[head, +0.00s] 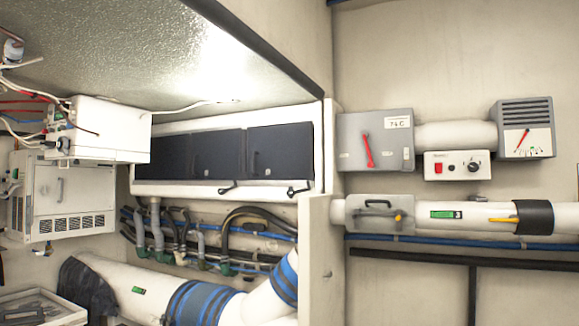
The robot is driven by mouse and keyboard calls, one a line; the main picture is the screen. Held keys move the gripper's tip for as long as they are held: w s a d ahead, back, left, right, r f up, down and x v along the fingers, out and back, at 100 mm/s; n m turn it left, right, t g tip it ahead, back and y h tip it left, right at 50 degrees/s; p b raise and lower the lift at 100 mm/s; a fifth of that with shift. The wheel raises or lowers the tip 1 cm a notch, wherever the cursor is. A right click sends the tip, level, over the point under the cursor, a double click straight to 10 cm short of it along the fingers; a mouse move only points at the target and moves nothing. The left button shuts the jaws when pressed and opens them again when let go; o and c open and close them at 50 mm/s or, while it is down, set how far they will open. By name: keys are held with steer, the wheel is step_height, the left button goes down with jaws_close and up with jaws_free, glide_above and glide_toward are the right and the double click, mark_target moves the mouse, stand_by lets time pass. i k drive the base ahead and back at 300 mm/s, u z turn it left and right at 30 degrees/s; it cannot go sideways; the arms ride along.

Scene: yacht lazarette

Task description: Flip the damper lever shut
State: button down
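Several levers show in the head view, and I cannot tell for certain which is the damper lever. A yellow lever (398,217) sits on a grey plate (375,208) on the white duct (470,211) at the right. A second yellow handle (503,220) lies nearly level along the same duct, beside a black band. A red lever (367,150) stands nearly upright, slightly tilted, on the front of the grey box (393,155) above. My gripper is not in view.
A white switch box (457,165) and a grey gauge box (525,127) hang above the duct. Blue and black pipes (460,244) run below it. A pale vertical panel (315,255) stands left of the duct. Dark lockers (220,154) and a white duct (140,280) fill the left.

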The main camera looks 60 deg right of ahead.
mark_target(364, 135)
steer(key=u, duration=0.6)
steer(key=k, duration=1.05)
steer(key=z, duration=1.1)
steer(key=i, duration=0.45)
steer(key=z, duration=0.05)
